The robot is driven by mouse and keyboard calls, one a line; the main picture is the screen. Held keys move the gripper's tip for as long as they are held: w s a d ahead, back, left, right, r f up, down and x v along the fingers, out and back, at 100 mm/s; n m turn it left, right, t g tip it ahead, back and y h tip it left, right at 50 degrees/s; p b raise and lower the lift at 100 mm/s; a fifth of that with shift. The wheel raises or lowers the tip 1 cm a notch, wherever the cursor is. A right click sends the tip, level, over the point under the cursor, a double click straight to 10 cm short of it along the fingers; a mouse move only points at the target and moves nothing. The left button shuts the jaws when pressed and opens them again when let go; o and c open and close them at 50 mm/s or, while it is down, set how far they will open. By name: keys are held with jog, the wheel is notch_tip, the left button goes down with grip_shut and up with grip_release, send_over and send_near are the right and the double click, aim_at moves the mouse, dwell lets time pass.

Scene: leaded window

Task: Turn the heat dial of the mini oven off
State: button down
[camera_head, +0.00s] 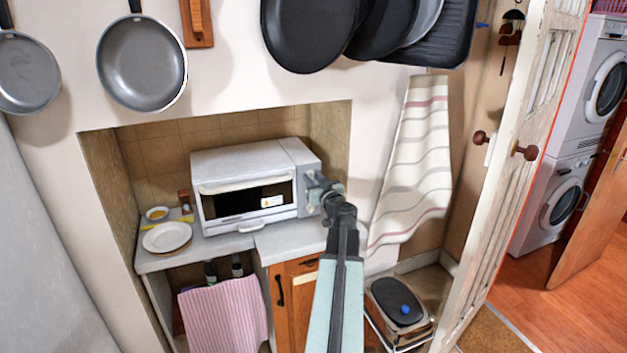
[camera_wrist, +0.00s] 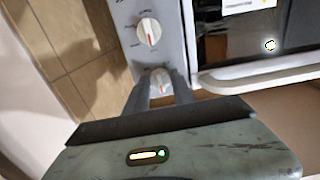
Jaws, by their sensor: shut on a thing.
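The mini oven (camera_head: 245,168) is a white box with a glass door and a control panel on its right side. My gripper (camera_head: 318,190) is at the upper part of that panel, largely covering it. In the wrist view my gripper (camera_wrist: 160,88) has its two fingers on either side of a white dial (camera_wrist: 160,77) and is shut on it. A second white dial (camera_wrist: 148,31) with a red mark shows above it in that picture, untouched. The printed labels are too small to read, so I cannot tell which dial is for heat.
The oven stands in a tiled alcove on a white counter (camera_head: 200,253). A plate (camera_head: 167,237) and a small bowl (camera_head: 157,213) are left of it. In the wrist view the door handle (camera_wrist: 260,78) is close to the right finger. A striped towel (camera_head: 415,165) hangs to the right.

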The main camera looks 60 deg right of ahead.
jog(key=c, duration=1.1)
grip_release()
jog(key=shift+s, duration=0.1)
jog(key=v, duration=0.7)
jog(key=shift+s+a, duration=0.2)
jog(key=shift+a, duration=0.1)
